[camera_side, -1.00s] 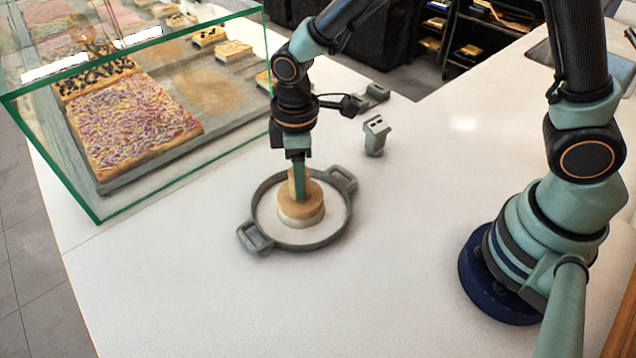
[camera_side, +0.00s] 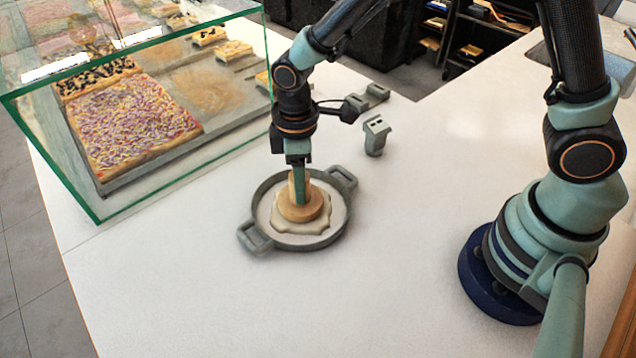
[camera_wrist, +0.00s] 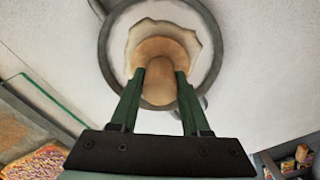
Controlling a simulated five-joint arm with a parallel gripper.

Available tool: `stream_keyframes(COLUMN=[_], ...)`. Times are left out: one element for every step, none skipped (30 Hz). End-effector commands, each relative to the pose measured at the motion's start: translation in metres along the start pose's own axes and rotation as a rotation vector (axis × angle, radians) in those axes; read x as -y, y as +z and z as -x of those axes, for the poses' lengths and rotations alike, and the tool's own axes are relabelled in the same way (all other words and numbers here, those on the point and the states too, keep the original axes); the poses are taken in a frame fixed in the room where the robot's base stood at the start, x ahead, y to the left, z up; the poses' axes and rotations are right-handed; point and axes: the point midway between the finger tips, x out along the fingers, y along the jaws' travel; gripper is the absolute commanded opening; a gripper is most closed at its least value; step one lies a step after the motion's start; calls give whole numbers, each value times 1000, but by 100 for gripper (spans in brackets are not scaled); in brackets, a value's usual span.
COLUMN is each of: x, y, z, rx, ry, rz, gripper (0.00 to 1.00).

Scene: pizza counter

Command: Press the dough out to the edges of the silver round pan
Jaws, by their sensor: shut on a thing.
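The round pan (camera_side: 258,232) is grey with two side handles and sits on the white counter. The pale dough (camera_side: 287,224) lies inside it, spread into an uneven, wavy-edged disc, with a bare ring of pan floor around it. My gripper (camera_side: 299,180) is shut on the handle of a wooden press (camera_side: 313,209), upright over the dough. The press base rests on the dough and hides its middle. In the wrist view, both fingers (camera_wrist: 159,80) flank the round wooden handle, and dough (camera_wrist: 141,36) shows beyond the press, inside the pan rim (camera_wrist: 104,58).
A glass case (camera_side: 185,168) with pizza slabs stands at the left. A small grey-green block-like object (camera_side: 375,136) stands behind the pan to the right, with dark items behind it. The counter (camera_side: 200,300) in front is clear.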

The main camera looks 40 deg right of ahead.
Motion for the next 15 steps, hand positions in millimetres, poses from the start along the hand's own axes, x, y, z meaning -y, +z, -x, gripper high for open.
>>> stream_keyframes(x=[0,0,0,0,0,0,0,0,0,0,0,0,0,0,0], y=[1,1,1,1,1,1,0,0,0,0,0,0,0,0,0], z=[-2,-2,-3,-4,-4,-4,-3,-2,1,3,6,10,12,15,19], rx=[2,3,2,2,2,2,1,1,1,0,-1,-2,-1,-2,-2], ry=[-1,-1,-1,-1,-1,-1,-1,-1,0,0,1,1,1,1,1], rz=[0,0,0,0,0,0,0,0,0,0,0,0,0,0,0], gripper=[0,0,0,0,0,0,0,0,0,0,0,0,0,0,0])
